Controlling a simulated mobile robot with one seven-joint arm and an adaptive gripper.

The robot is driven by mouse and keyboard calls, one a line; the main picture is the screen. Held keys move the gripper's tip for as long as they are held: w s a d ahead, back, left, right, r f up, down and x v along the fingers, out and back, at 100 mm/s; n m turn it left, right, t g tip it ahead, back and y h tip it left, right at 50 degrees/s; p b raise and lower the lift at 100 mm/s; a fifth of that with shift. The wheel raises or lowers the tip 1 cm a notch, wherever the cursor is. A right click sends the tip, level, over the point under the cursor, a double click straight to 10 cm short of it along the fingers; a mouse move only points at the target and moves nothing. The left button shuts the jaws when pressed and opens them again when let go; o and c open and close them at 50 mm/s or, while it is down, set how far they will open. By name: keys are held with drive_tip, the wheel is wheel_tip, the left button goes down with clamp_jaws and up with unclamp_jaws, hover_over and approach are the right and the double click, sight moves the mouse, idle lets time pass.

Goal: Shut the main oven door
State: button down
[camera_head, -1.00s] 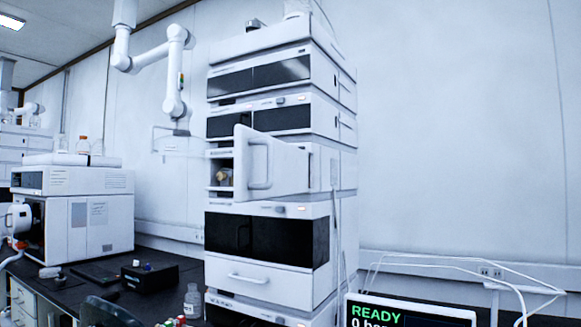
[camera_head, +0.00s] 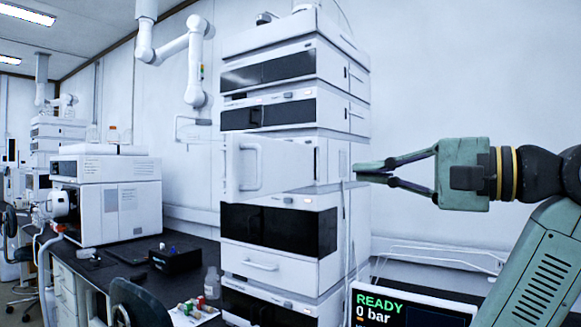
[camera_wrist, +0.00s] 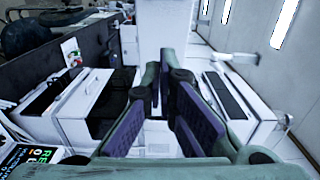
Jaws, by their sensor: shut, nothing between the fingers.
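The main oven door (camera_head: 279,166) is a white panel with a vertical bar handle (camera_head: 251,165), mid-height on the chromatography stack in the head view. It stands open, swung out from the stack, and hides the oven's inside. My gripper (camera_head: 360,174) is at the right side of the stack, level with the door and right of it in the picture. Its fingers are closed together and empty. I cannot tell whether the tips touch the stack. In the wrist view the closed fingers (camera_wrist: 165,62) point at a white panel (camera_wrist: 165,28); I cannot tell if this is the door.
Modules with dark windows (camera_head: 278,228) sit below the oven, others above. A cable (camera_head: 346,225) hangs down the stack's right side. A screen (camera_head: 405,308) reading READY, 0 bar stands at the lower right. A bottle (camera_head: 212,283) stands on the black bench (camera_head: 125,275).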

drive_tip(key=w+a+p, duration=0.4)
drive_tip(key=a, duration=0.8)
